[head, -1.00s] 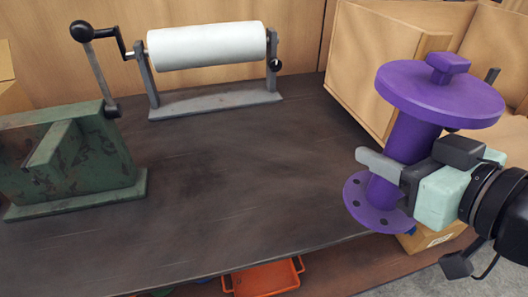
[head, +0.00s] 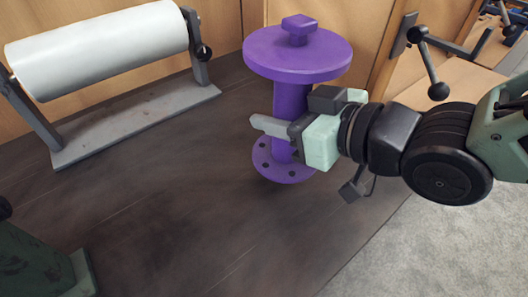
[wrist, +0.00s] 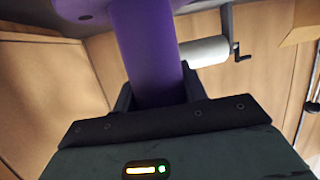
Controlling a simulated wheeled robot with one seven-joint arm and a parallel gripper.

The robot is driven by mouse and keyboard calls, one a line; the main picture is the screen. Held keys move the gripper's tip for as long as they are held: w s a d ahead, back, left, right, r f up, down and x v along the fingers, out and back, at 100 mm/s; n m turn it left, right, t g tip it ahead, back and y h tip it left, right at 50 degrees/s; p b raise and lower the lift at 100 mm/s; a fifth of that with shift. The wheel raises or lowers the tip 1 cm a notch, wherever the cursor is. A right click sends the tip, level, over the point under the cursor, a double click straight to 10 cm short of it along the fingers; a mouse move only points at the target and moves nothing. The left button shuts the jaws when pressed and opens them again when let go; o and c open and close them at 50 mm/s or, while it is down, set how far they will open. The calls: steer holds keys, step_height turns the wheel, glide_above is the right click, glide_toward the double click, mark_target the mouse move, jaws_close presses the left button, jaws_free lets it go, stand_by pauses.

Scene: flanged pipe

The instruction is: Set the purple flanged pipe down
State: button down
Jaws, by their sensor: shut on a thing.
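The purple flanged pipe (head: 291,101) stands upright in the head view, with a wide top flange bearing a small block and a lower flange with bolt holes. My gripper (head: 278,133) is shut around its middle tube from the right. The lower flange shows over the dark tabletop (head: 180,215); I cannot tell for sure whether it touches.
A white roll (head: 100,45) on a grey stand is at the left, behind the pipe. A green machine (head: 35,260) is at the lower left. Wooden panels (head: 370,35) rise behind. A black-knobbed handle (head: 438,90) is at the right. The tabletop left of the pipe is clear.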

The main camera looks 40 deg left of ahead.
mark_target(280, 144)
steer(key=shift+f, duration=3.15)
steer(key=shift+f+b, duration=0.1)
steer(key=shift+b, duration=0.3)
steer(key=c, duration=0.8)
jaws_free()
steer(key=shift+f, duration=0.1)
steer(key=shift+d+r, duration=0.1)
steer(key=shift+r, duration=0.15)
steer(key=b+v, duration=0.6)
steer(key=v, duration=0.5)
steer(key=shift+d, duration=0.35)
